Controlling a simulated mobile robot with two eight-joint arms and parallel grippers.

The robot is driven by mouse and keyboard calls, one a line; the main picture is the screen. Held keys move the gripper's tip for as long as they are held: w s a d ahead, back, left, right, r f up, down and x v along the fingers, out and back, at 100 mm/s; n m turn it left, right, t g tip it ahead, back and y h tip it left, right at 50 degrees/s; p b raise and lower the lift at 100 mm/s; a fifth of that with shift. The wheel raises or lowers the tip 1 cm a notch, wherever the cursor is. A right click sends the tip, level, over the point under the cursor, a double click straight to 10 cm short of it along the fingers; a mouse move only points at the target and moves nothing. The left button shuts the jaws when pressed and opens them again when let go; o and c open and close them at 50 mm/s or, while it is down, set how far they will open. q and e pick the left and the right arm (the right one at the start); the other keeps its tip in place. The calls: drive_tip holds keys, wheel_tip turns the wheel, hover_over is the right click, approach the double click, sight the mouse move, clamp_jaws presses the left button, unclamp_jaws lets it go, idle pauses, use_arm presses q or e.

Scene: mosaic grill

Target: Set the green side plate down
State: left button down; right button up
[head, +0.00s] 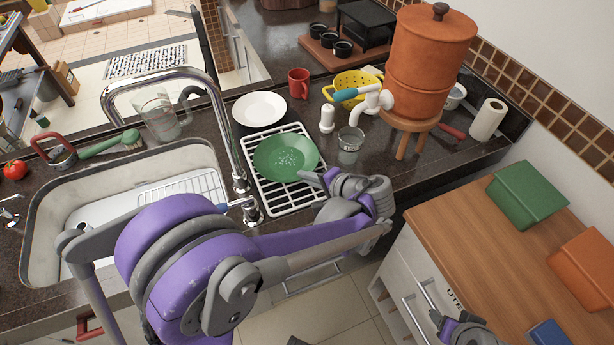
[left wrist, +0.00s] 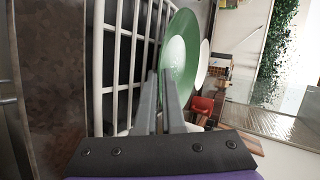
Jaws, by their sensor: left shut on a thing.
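The green side plate (head: 280,157) shows in the head view over the white wire rack (head: 262,190), right of the sink faucet. It looks nearly level, with pale specks in its middle. My left gripper (head: 314,179) is shut on the plate's near right rim. In the left wrist view the two fingers (left wrist: 165,90) reach the edge of the green plate (left wrist: 179,62), close beside the rack bars (left wrist: 110,60). I cannot tell whether the plate touches the rack. Part of my right arm's end (head: 465,330) shows at the bottom right; its fingers are not clear.
A white plate (head: 259,108) lies just behind the rack. A glass (head: 350,140), a white shaker (head: 327,119) and a red mug (head: 298,83) stand to the right. The faucet (head: 236,150) and sink (head: 50,215) are on the left. A clay water filter (head: 428,65) stands farther right.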

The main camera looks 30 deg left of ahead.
use_arm(q)
drive_tip(key=shift+f, duration=0.15)
drive_tip(key=c, duration=1.3)
unclamp_jaws()
drive_tip(key=shift+d+r, duration=0.2)
drive_tip(key=shift+r, duration=0.15)
drive_tip(key=v, duration=1.1)
drive_tip(key=shift+s+d+r, duration=0.1)
drive_tip(key=shift+s+d, duration=0.1)
